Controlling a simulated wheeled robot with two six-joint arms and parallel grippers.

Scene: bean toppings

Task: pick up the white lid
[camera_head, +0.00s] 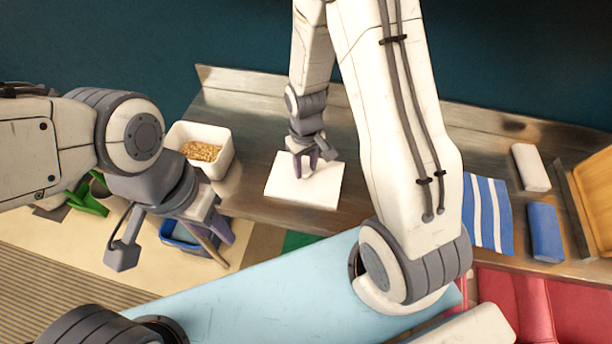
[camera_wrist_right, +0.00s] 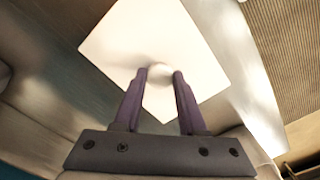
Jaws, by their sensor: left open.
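The white lid (camera_head: 325,188) is a flat, square plate lying on the metal counter. In the right wrist view the lid (camera_wrist_right: 135,38) has a small round knob (camera_wrist_right: 160,72) in its middle. My right gripper (camera_head: 307,165) is over the lid and points down. In the right wrist view its two purple fingers (camera_wrist_right: 159,75) stand on either side of the knob; whether they grip it I cannot tell.
A white container (camera_head: 225,150) of beans stands left of the lid. A blue bin (camera_head: 178,236) and green items (camera_head: 88,200) are below the counter edge. A striped blue-and-white cloth (camera_head: 486,212), a blue block (camera_head: 545,232) and a white block (camera_head: 530,167) lie at right.

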